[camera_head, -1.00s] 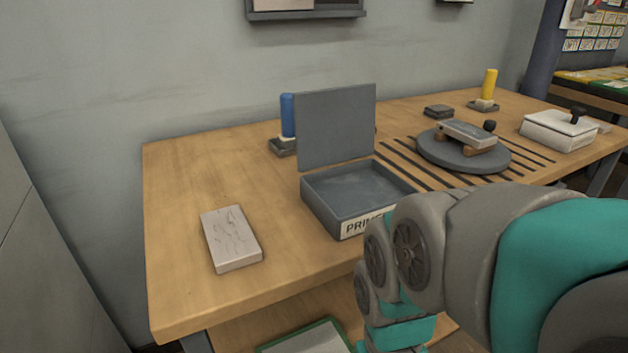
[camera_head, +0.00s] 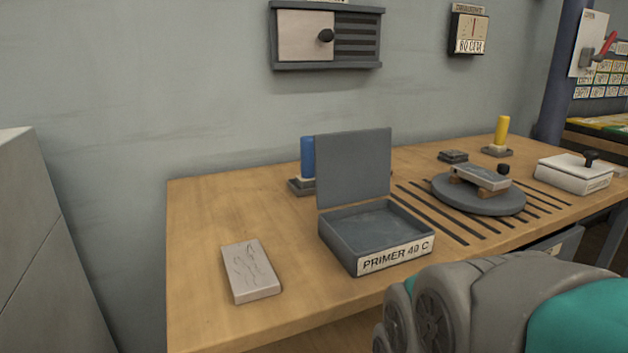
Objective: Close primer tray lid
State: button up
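The primer tray (camera_head: 340,240) is a grey open box on the wooden bench, with a white label reading "PRIMER 40 C" on its front. Its lid (camera_head: 353,168) stands upright at the back edge, so the tray is open. The inside looks empty. My arm shows at the lower right, in front of the bench and to the right of the tray. My gripper is not visible in this view.
A pale block (camera_head: 250,270) lies left of the tray. A blue-handled tool (camera_head: 308,158) stands behind the lid. A round turntable (camera_head: 478,197) is to the right, with a white lidded box (camera_head: 573,175) beyond. A vent panel (camera_head: 326,37) hangs above.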

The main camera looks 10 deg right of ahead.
aim_at(353, 166)
jog(key=k+j, duration=0.15)
jog(key=k, duration=0.4)
jog(key=k+j+z, duration=0.1)
jog(key=k, duration=0.45)
